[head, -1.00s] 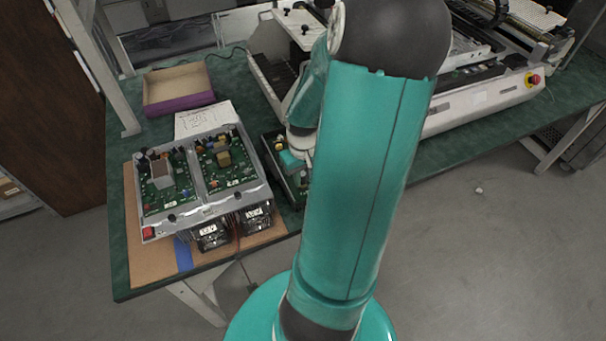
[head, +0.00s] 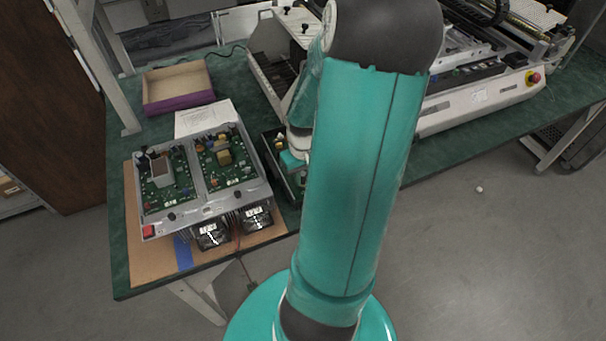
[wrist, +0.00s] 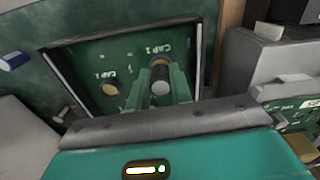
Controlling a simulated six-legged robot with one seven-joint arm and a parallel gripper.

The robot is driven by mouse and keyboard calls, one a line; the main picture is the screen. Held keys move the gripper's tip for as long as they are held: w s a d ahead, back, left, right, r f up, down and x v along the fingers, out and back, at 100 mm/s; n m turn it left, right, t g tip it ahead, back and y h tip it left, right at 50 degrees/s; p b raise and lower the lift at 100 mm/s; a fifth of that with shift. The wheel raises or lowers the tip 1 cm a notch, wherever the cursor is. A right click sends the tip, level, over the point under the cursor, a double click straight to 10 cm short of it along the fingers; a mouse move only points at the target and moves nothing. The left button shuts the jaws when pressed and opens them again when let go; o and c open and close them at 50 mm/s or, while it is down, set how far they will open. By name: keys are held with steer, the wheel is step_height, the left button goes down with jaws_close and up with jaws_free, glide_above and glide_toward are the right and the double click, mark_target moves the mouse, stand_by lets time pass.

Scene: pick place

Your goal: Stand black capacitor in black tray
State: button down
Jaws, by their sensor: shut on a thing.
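The black tray (head: 268,146) lies on the green bench just right of the power supply chassis, partly hidden by my arm in the head view. In the wrist view the black tray (wrist: 122,40) has a green floor printed "CAP1" in two places. My gripper (wrist: 161,72) is over the tray, its two fingers shut on the black capacitor (wrist: 160,77), which has a pale end facing the camera. The capacitor appears in front of the tray floor; whether its base touches it I cannot tell.
An open chassis with circuit boards (head: 200,180) stands close left of the tray. A purple-sided box (head: 178,88) and a paper sheet (head: 205,118) lie behind it. A large white machine (head: 480,98) is at right. A blue-and-white part (wrist: 14,60) lies outside the tray.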

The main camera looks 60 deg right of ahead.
steer(key=shift+f, duration=0.4)
stand_by(0.4)
steer(key=c, duration=1.2)
jaws_free()
steer(key=c, duration=0.3)
steer(key=shift+c, duration=0.2)
steer(key=shift+r, duration=0.1)
steer(key=shift+r, duration=3.4)
